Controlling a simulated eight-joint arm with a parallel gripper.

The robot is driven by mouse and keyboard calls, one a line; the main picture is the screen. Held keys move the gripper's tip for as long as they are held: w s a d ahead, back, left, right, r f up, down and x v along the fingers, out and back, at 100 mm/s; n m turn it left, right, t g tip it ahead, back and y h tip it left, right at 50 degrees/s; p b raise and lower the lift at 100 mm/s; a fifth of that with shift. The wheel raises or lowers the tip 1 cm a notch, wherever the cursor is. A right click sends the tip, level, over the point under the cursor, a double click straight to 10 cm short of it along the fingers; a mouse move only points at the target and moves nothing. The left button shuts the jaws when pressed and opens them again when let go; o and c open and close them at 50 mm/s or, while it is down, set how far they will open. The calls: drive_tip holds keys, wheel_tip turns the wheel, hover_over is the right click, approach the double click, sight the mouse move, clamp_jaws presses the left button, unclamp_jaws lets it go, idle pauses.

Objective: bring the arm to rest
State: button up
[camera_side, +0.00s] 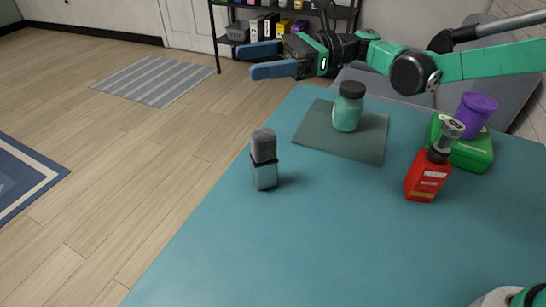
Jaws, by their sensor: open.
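My gripper (262,61) is at the top middle of the side view, with its two blue fingers apart and nothing between them. It is in the air near the far left edge of the teal table (270,250), above table height and clear of the objects. My arm reaches to it from the right, with green and black links stretched across the top of the picture.
A teal jar (347,112) with a black lid stands on a dark green mat (310,137). A grey-capped bottle (264,174) stands near the left edge. A red bottle (427,177) stands at right, by a green box (474,155) bearing a purple cup (474,112). The table's front is clear.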

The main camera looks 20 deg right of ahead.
wheel_tip(320, 180, up, 7)
drive_tip(key=s+a+n+g+h, duration=0.5)
drive_tip(key=s+a+n+g, duration=0.6)
drive_tip(key=s+a, duration=0.9)
wheel_tip(320, 180, down, 10)
drive_tip(key=m+g, duration=0.1)
drive_tip(key=m, duration=0.1)
drive_tip(key=shift+r+g, duration=0.15)
drive_tip(key=shift+g, duration=0.25)
drive_tip(key=shift+w+d, duration=0.1)
